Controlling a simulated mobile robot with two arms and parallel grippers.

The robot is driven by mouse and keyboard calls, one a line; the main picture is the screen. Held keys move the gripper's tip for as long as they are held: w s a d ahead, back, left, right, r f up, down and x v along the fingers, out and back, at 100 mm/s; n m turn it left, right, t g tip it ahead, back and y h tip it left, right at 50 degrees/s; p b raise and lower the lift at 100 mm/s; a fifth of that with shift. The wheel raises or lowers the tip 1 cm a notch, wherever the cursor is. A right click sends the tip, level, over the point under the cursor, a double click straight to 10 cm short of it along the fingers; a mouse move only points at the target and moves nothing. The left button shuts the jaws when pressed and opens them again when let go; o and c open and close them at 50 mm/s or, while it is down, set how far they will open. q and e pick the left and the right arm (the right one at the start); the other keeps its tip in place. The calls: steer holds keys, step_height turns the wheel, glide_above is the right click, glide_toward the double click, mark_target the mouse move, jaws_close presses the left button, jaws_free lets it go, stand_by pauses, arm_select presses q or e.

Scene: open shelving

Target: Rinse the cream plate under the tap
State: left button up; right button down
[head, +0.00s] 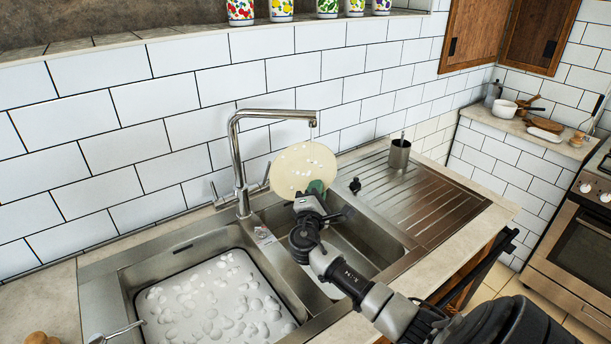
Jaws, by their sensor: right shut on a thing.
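The cream plate (304,165) is upright and tilted, facing me, just below the tap's spout. White specks of foam dot its face. My right gripper (312,198) is shut on the plate's lower edge and holds it above the right basin (345,240). The chrome tap (238,160) arches over from the left, its spout end above the plate's upper edge. A thin trace of water seems to show between spout and plate. A small green patch (316,187) shows at the plate's lower edge; I cannot tell what it is. My left gripper is not in view.
The left basin (128,292) holds foamy water. The tiled wall (190,135) is close behind the tap. An oven (575,245) stands at right.

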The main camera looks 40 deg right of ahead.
steer(key=shift+s+d+r, duration=0.1)
steer(key=shift+s+d, duration=0.1)
steer(key=shift+s, duration=0.3)
steer(key=shift+w+a, duration=0.1)
steer(key=shift+w, duration=0.15)
steer(key=shift+w+a+b, duration=0.15)
steer(key=shift+w+b, duration=0.2)
steer(key=shift+w, duration=0.05)
steer(key=shift+s+a+p, duration=0.15)
steer(key=shift+s+a, duration=0.1)
steer(key=shift+a, duration=0.3)
steer(key=shift+s+a+p, duration=0.15)
steer(key=shift+s+a, duration=0.05)
steer(key=shift+a, duration=0.3)
steer(key=shift+s+a+p, duration=0.1)
steer(key=shift+s+a, duration=0.2)
steer(key=shift+a, duration=0.6)
steer(key=shift+s+a+p, duration=0.1)
steer(key=shift+s+a, duration=0.25)
steer(key=shift+a, duration=0.55)
steer(key=shift+s+a+p, duration=0.1)
steer(key=shift+s+a, duration=0.2)
steer(key=shift+a, duration=0.6)
